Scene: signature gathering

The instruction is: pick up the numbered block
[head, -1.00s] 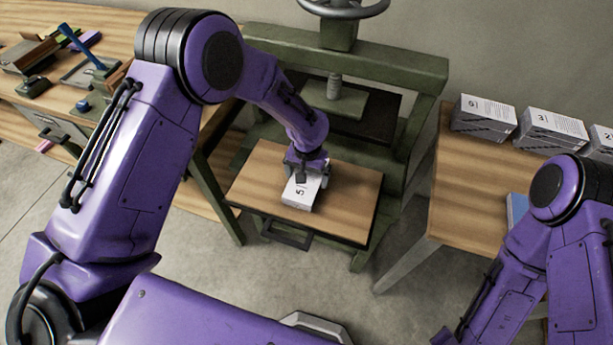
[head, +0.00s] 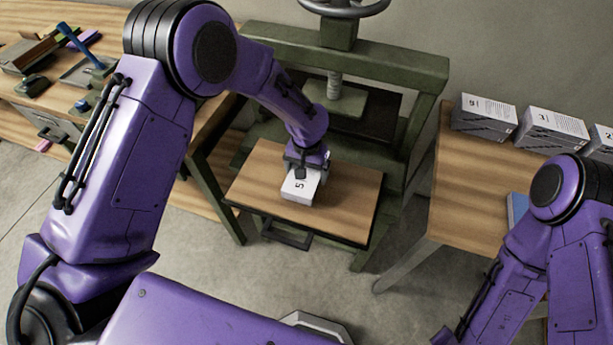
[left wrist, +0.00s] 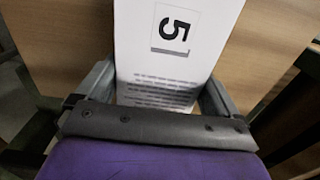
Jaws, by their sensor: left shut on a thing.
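The white numbered block (head: 300,187), marked 5, is over the wooden board of the green press stand. It shows large in the left wrist view (left wrist: 172,62), with the 5 label and lines of print on its top face. My left gripper (head: 308,168) is shut on the block, with one finger on each side of it. I cannot tell whether the block still touches the board. My right arm shows at the right of the head view, but its gripper is out of view.
The wooden board (head: 345,188) is otherwise bare. The green press (head: 400,70) with its handwheel (head: 343,6) stands behind it. More numbered blocks (head: 484,117) line the right table (head: 463,195). Tools lie on the left bench (head: 105,25).

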